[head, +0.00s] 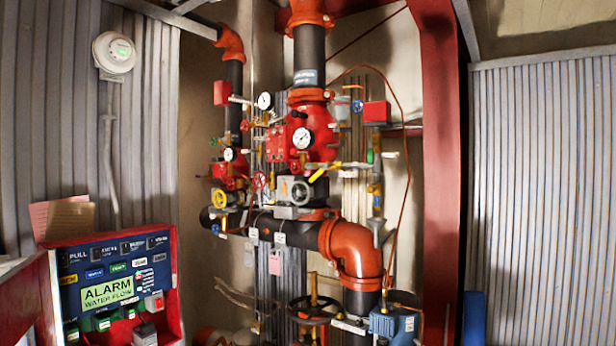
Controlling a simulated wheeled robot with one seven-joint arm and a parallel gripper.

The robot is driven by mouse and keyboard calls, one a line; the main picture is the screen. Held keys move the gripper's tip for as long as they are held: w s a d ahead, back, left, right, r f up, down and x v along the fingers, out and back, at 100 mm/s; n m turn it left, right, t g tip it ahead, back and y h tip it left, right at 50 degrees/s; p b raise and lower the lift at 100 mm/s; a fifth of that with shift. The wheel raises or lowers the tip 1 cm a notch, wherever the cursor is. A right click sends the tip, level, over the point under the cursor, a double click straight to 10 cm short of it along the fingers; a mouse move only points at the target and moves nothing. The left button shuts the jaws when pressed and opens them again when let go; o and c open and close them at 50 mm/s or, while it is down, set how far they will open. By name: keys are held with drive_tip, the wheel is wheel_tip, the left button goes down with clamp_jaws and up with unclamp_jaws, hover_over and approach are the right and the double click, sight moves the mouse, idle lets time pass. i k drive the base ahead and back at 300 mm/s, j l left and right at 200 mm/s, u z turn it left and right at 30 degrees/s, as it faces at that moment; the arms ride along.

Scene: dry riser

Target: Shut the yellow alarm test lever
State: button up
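The yellow lever (318,174) is small and sits in the middle of the pipe assembly, just below a white round gauge (302,138) and the red valve body (318,120). It slants, with its right end higher than its left. Its right end meets a pale horizontal fitting (345,165). The view is too small to tell its valve position with certainty. My gripper and arm are not in view.
An alarm panel (110,285) in a red cabinet stands at the lower left. A red column (443,150) rises right of the pipes. A large orange elbow (352,250), a dark handwheel (314,310) and a blue motor (393,325) lie below the lever.

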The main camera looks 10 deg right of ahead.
sight(321, 171)
drive_tip(key=i+j+z, duration=0.5)
drive_tip(key=j, duration=0.4)
drive_tip(key=i+l+u, duration=0.35)
drive_tip(key=i+u, duration=0.35)
drive_tip(key=i+l+u, duration=0.55)
drive_tip(key=i+u, duration=0.15)
drive_tip(key=i, duration=0.1)
